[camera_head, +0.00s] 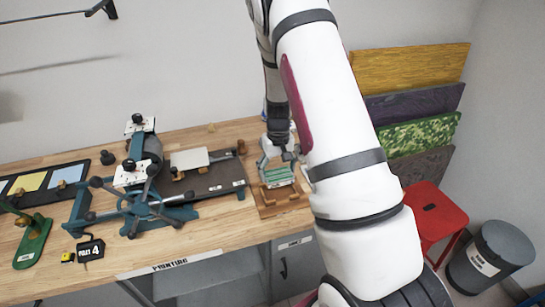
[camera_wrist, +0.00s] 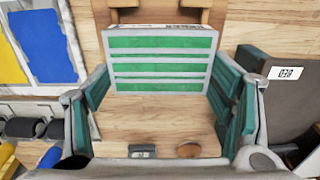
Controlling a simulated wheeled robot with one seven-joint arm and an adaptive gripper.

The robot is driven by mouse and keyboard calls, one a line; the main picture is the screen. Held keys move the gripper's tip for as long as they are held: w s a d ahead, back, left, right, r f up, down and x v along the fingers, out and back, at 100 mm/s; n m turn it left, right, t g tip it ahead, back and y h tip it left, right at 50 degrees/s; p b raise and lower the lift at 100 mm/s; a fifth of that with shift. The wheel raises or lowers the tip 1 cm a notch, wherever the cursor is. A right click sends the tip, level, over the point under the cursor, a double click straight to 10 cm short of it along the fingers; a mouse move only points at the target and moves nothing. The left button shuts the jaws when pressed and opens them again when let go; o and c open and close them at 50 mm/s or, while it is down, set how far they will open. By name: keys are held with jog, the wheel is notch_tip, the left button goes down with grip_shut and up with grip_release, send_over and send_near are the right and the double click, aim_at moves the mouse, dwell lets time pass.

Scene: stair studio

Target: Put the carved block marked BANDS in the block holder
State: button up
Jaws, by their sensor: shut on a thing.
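The carved block (camera_wrist: 160,60), pale grey with green bands across its face, shows in the wrist view between the fingertips of my gripper (camera_wrist: 163,82). The green-banded block also shows in the head view (camera_head: 279,177), under my gripper (camera_head: 279,170). My gripper is shut on the block by its left and right sides. The wooden block holder (camera_head: 283,199) is right below the block at the bench's right end. Part of the wood behind the block shows at the top of the wrist view. I cannot tell whether the block touches the holder's base.
A press with a spoked wheel (camera_head: 145,207) and a dark bed (camera_head: 205,180) stand left of the holder on the wooden bench (camera_head: 205,236). A red stool (camera_head: 435,215) and a grey bin (camera_head: 490,257) stand right of the bench. Coloured panels (camera_head: 420,135) lean on the wall.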

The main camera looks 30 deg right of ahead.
aim_at(278, 191)
jog(key=shift+s+a+f, duration=0.1)
jog(key=shift+s+f, duration=0.05)
jog(key=shift+s, duration=0.2)
jog(key=shift+f+b, duration=0.35)
jog(key=shift+f, duration=1.25)
jog(key=shift+f+b, duration=0.3)
jog(key=shift+f, duration=0.9)
dwell(0.7)
jog(key=o, duration=1.3)
jog(key=shift+r+p, duration=0.95)
jog(key=shift+r, duration=3.05)
